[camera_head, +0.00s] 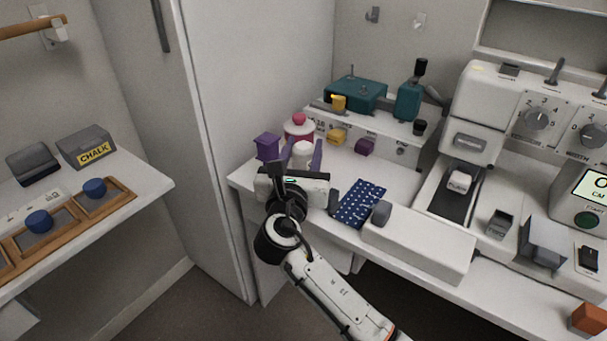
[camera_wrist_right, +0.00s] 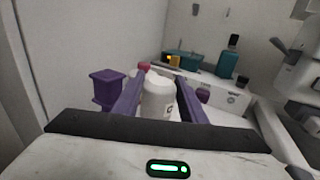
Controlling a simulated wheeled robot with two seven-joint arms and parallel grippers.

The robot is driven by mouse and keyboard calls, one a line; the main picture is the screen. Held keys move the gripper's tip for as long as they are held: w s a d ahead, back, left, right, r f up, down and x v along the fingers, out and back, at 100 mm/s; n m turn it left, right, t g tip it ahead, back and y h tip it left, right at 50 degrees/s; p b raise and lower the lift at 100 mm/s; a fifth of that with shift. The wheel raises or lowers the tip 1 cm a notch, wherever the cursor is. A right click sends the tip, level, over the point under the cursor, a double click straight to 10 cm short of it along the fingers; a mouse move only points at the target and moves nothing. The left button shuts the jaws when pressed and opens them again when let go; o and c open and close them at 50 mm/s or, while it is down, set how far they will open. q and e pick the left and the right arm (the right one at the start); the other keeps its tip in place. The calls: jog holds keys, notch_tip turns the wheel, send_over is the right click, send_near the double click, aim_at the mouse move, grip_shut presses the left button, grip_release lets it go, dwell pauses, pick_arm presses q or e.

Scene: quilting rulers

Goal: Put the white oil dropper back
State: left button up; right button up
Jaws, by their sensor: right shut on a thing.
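The white oil dropper (camera_head: 303,150) is a small white bottle, upright between the purple fingers of my right gripper (camera_head: 302,159) near the left end of the white table. In the right wrist view the dropper (camera_wrist_right: 158,98) stands between the two fingers, and my right gripper (camera_wrist_right: 157,100) is shut on it. A dark mark shows on its side. Its base is hidden by the gripper body, so I cannot tell whether it touches the table. My left gripper is not in view.
A purple square post (camera_head: 267,148) stands close left of the gripper. A white and pink container (camera_head: 299,129) is just behind. The labelled rack (camera_head: 375,135) with yellow and purple blocks is to the right. A blue patterned cloth (camera_head: 358,203) lies right of the gripper.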

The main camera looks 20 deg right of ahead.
aim_at(303, 168)
notch_tip(303, 168, down, 4)
jog(key=shift+r, duration=0.15)
jog(key=shift+f, duration=0.45)
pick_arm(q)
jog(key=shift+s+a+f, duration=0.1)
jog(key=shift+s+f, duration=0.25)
pick_arm(e)
jog(key=o, duration=0.7)
jog(key=shift+f, duration=0.1)
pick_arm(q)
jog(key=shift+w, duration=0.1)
pick_arm(e)
jog(key=shift+o, duration=0.2)
